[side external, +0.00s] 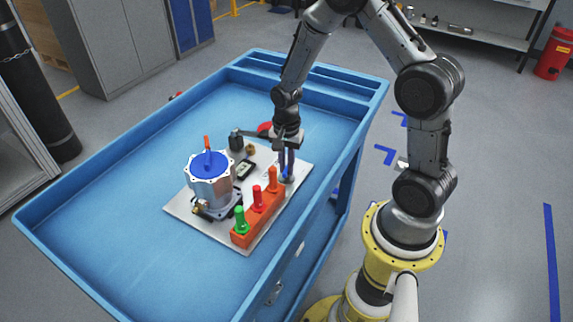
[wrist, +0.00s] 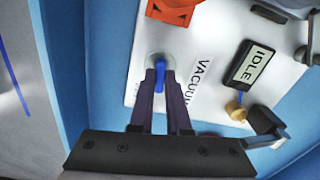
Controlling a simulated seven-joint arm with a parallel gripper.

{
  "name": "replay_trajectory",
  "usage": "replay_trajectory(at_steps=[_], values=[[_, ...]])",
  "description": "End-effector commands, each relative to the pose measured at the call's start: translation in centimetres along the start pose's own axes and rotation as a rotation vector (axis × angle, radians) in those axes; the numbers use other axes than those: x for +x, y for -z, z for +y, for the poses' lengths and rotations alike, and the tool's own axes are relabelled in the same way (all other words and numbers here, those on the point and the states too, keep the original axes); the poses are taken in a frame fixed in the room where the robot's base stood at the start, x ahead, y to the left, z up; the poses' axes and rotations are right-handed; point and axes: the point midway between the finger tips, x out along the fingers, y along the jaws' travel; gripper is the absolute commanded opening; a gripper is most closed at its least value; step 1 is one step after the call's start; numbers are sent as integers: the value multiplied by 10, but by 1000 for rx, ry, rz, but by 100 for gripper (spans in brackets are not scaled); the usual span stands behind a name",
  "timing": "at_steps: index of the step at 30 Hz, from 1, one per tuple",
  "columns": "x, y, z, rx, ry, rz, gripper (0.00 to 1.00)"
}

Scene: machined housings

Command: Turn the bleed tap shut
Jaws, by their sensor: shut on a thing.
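My gripper (side external: 286,167) points down at the right corner of the pale plate (side external: 185,208). In the wrist view its dark fingers (wrist: 159,77) are shut on a small blue tap handle (wrist: 159,73). The handle stands on a round pale base (wrist: 159,62) beside a label that reads "VACUUM", partly covered by a finger. I take this to be the bleed tap; no label names it so. In the side external view the fingers mostly hide the handle.
An orange block (side external: 241,239) with green, red and orange pegs is close to the gripper. A silver housing (side external: 212,188) with a blue top stands left. A display reading "IDLE" (wrist: 250,66) and a brass knob (wrist: 236,108) are nearby. The blue cart (side external: 110,240) has raised edges.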

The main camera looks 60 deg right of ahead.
Motion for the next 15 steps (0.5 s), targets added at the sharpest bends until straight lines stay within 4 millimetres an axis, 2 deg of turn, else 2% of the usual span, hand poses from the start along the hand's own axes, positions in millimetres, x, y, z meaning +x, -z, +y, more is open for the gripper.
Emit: replay_trajectory(at_steps=[6,15], values=[[-2,1,-1,113,4,2,0],[-2,1,-1,179,4,2,0]])
